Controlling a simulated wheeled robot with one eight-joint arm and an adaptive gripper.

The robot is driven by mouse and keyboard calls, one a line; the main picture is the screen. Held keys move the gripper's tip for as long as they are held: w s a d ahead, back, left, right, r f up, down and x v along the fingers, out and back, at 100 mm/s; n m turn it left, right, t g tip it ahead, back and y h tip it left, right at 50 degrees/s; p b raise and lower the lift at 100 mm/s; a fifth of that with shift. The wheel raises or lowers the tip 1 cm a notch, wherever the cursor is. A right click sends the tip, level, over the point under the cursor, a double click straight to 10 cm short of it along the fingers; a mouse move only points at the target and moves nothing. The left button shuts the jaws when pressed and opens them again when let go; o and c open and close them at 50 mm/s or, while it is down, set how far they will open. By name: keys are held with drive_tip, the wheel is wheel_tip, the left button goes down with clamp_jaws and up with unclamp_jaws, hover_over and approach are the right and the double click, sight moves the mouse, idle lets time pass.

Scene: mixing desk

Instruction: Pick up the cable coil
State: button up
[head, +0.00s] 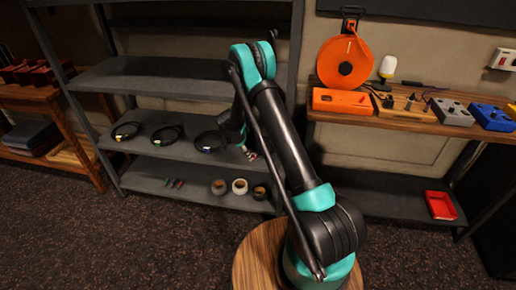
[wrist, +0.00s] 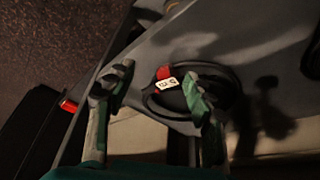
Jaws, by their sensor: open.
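In the wrist view a black cable coil (wrist: 232,76) with a red tie and a white label lies flat on a grey shelf board (wrist: 250,30). My gripper (wrist: 156,76) is open. Its right finger overlaps the coil's middle in the picture, and its left finger is outside the coil, to the left. The red tie and label show between the fingers. I cannot tell whether a finger touches the coil. In the head view my gripper is largely hidden behind my arm at the shelf. Three black coils (head: 126,131), (head: 167,135), (head: 208,142) lie in a row left of it.
The upper shelf (head: 150,78) is above the coils. A metal upright (head: 293,70) stands close behind my arm. An orange cable reel (head: 345,63) is on the bench at right.

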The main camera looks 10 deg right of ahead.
approach(261, 155)
drive_tip(key=d+f, duration=0.2)
drive_tip(key=w+d+f, duration=0.1)
drive_tip(key=f, duration=0.1)
drive_tip(key=shift+w+d+f, duration=0.25)
drive_tip(key=shift+d, duration=0.1)
drive_tip(key=x, duration=0.5)
drive_tip(key=shift+w+d, duration=0.1)
drive_tip(key=shift+d, duration=0.05)
clamp_jaws()
